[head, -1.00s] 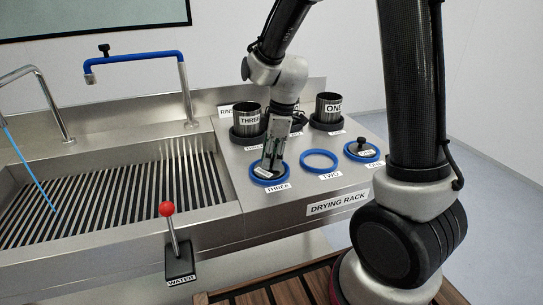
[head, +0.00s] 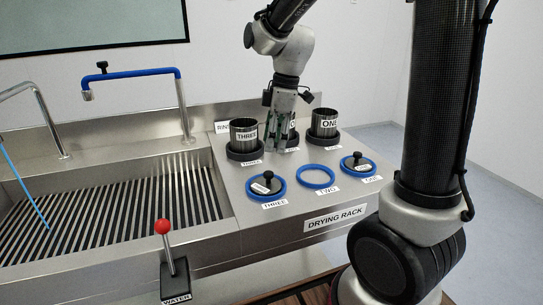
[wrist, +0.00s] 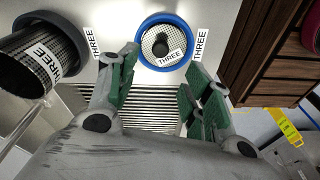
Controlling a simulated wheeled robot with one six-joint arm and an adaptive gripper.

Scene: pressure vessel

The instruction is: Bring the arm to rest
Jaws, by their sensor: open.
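My gripper (head: 280,142) hangs above the drying rack with its fingers apart and nothing between them. In the wrist view my gripper (wrist: 152,95) shows two spread green-padded fingers. The lid labelled THREE (head: 266,184) sits in the blue ring marked THREE, apart from the fingers; the lid also shows in the wrist view (wrist: 163,42) beyond the fingertips. In the head view the gripper partly hides the middle vessel at the back, between vessel THREE (head: 243,134) and vessel ONE (head: 324,124).
The blue ring TWO (head: 318,167) is empty. A lid (head: 356,160) sits in the blue ring ONE. The slatted sink (head: 110,212) lies left, with a blue-topped tap (head: 140,73) and a red-knobbed water lever (head: 163,228). Space above the rack's front is clear.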

